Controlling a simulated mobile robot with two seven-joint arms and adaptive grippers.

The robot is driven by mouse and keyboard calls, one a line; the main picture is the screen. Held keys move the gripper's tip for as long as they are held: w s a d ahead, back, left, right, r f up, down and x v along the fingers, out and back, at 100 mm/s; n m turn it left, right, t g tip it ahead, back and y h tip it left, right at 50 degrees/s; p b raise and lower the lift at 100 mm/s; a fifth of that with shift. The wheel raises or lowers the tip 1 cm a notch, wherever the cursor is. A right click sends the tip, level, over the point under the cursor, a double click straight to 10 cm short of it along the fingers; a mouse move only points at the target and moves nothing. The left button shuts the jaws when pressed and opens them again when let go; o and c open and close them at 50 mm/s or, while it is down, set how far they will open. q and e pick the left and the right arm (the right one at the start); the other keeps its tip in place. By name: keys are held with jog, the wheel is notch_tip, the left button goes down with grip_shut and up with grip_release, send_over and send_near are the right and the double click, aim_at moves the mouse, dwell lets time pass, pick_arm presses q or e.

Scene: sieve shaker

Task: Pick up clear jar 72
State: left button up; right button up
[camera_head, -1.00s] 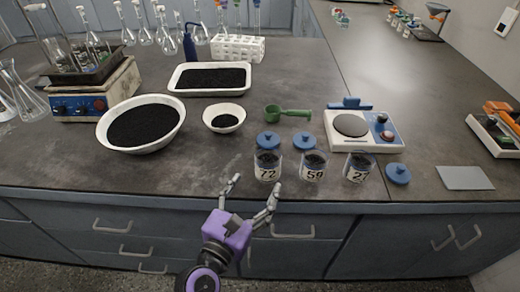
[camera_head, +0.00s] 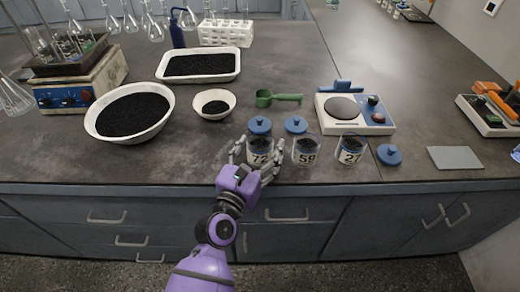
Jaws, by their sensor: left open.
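Clear jar 72 (camera_head: 260,146) stands upright near the counter's front edge, with dark grains inside and a white label reading 72. My left gripper (camera_head: 256,155) is open, with one finger on each side of the jar. I cannot tell whether the fingers touch it. The lower part of the jar is partly hidden by the gripper. A blue lid (camera_head: 259,125) lies just behind the jar. My right gripper is not in view.
Jar 59 (camera_head: 306,151) stands close to the right, then jar 27 (camera_head: 350,149). More blue lids (camera_head: 296,125) lie around them. A scale (camera_head: 343,108), green scoop (camera_head: 277,98), small white bowl (camera_head: 214,104) and large bowl (camera_head: 130,113) stand behind. Counter left of jar 72 is clear.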

pick_arm(q)
jog(key=c, duration=1.3)
jog(key=shift+c, duration=0.6)
jog(key=shift+r, duration=0.1)
